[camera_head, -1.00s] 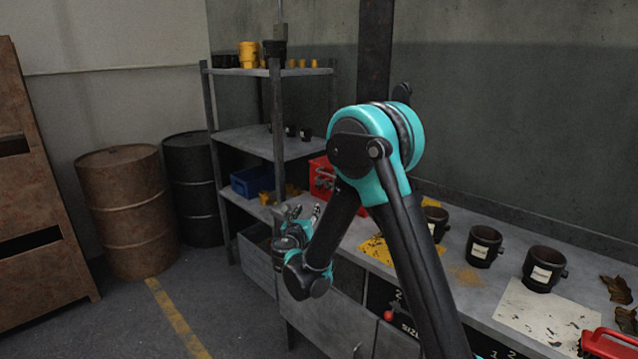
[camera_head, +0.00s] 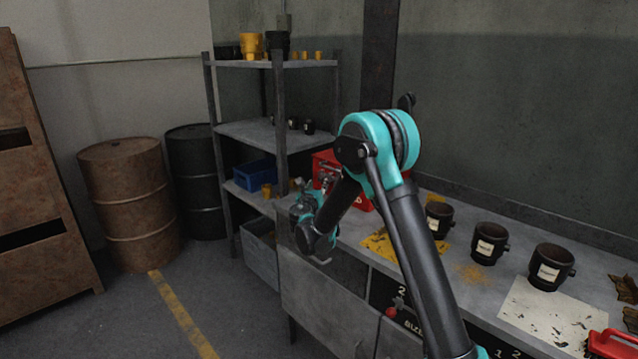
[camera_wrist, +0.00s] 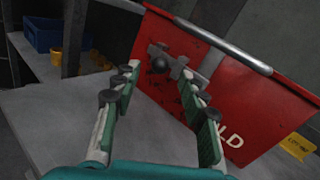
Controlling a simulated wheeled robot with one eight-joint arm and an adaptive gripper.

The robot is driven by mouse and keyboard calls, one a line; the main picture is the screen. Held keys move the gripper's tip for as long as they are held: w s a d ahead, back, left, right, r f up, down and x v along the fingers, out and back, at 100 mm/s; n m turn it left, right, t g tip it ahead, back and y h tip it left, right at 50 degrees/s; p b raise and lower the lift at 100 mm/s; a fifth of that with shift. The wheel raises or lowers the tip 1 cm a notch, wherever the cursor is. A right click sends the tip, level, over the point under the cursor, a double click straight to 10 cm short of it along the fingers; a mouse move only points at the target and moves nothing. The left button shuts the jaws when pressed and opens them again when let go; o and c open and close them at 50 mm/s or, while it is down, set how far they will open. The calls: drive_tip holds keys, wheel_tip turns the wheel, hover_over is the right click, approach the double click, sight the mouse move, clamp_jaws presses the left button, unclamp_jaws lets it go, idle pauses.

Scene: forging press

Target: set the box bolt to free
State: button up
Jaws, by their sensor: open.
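The red box (camera_wrist: 225,80) stands on the bench and fills the right of the wrist view, with white lettering ending in "LD" and a yellow tag. Its metal bolt (camera_wrist: 170,64), with a dark round knob, is on the face toward me. In the head view the red box (camera_head: 322,165) is partly hidden behind my arm. My gripper (camera_wrist: 160,87) is open, its two fingers pointing at the bolt, with the right finger close to the box face. I cannot tell whether any finger touches the bolt. In the head view my gripper (camera_head: 312,188) is small and partly hidden.
The grey bench (camera_head: 460,300) carries several dark labelled cups (camera_head: 489,243) and a red-handled item (camera_head: 612,344) at right. A shelf rack (camera_head: 275,130) holds a blue bin (camera_head: 255,171). Rusty (camera_head: 130,205) and black drums stand left, with open floor in front.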

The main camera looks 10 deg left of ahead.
sight(319, 180)
drive_tip(key=shift+w+d, duration=0.1)
drive_tip(key=shift+w, duration=1.55)
clamp_jaws()
